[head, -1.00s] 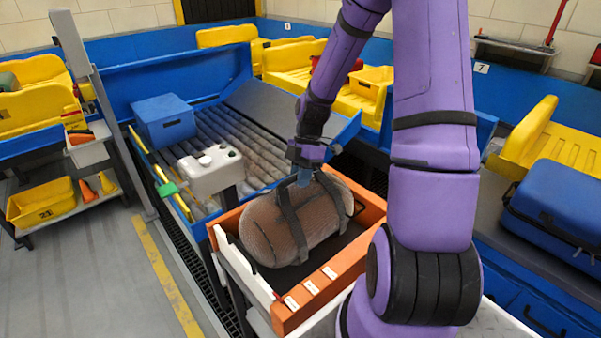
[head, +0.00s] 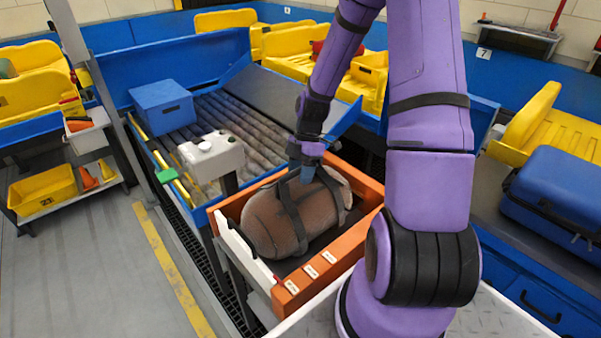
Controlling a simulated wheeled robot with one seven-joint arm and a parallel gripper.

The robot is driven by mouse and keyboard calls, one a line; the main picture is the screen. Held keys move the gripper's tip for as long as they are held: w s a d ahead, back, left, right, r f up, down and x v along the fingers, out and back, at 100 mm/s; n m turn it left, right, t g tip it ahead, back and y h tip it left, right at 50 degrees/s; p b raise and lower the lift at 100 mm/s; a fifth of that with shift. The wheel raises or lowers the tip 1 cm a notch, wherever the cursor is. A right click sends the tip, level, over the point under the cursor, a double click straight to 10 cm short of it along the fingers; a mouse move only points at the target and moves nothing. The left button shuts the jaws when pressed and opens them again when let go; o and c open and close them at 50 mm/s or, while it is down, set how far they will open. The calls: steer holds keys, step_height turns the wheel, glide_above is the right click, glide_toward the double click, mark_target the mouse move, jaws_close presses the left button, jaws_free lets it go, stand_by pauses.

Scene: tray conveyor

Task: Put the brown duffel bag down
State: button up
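The brown duffel bag (head: 265,225) lies within the walls of the orange-walled tray (head: 330,265), with dark straps around it. My gripper (head: 307,174) is above the top of the bag, at its dark straps, and appears shut on them. The fingertips are partly hidden among the straps. The bag's underside is hidden, so I cannot tell whether it rests fully on the tray floor.
A roller conveyor (head: 238,125) with a blue box (head: 163,106) lies behind the tray. A white button box (head: 211,156) stands close to the tray's left. A blue suitcase (head: 555,200) is at the right. Grey floor (head: 90,260) at the left is clear.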

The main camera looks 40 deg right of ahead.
steer(key=v, duration=1.1)
steer(key=s+a+r+m+h, duration=0.2)
steer(key=a+r+m, duration=0.25)
steer(key=r, duration=0.35)
steer(key=s+a+r+m+t+h, duration=0.1)
steer(key=s+a+r+m+t, duration=0.2)
steer(key=s, duration=0.6)
steer(key=s+a+r+m+t+h, duration=0.1)
steer(key=s+a+r+m+t, duration=0.3)
steer(key=s+a+r+m, duration=0.3)
step_height(320, 180, up, 4)
steer(key=s+m, duration=0.2)
steer(key=m, duration=0.1)
steer(key=shift+s+a+r+t, duration=0.2)
steer(key=shift+s+r+t, duration=0.05)
steer(key=shift+s+t, duration=0.05)
